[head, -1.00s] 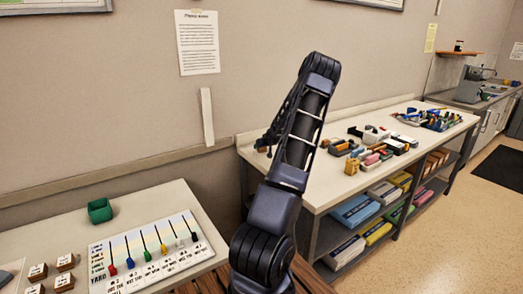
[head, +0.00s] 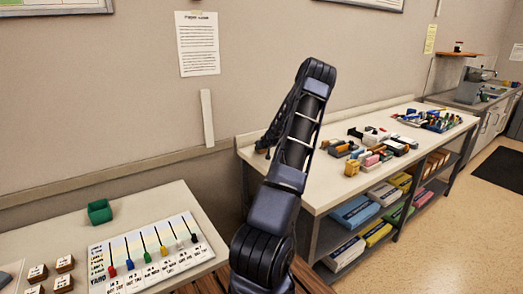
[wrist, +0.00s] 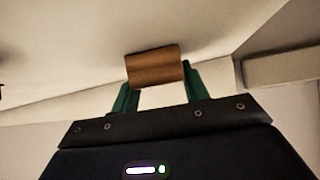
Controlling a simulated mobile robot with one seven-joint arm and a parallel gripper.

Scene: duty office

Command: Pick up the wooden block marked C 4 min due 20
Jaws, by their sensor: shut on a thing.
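In the wrist view, my gripper (wrist: 158,83) has green fingers shut on a wooden block (wrist: 154,66). The block's plain brown wood face shows between the fingertips, and no marking can be seen on it, so I cannot tell which block it is. The block is held up with pale, blurred surfaces behind it. In the head view my raised arm shows, but the fingers and held block cannot be made out. Other small wooden blocks with white labels (head: 38,273) (head: 64,263) (head: 63,284) stand on the left table; their text is too small to read.
A long bench (head: 320,195) with several small coloured items stands right of my arm. The floor at right is clear around a dark mat (head: 500,165).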

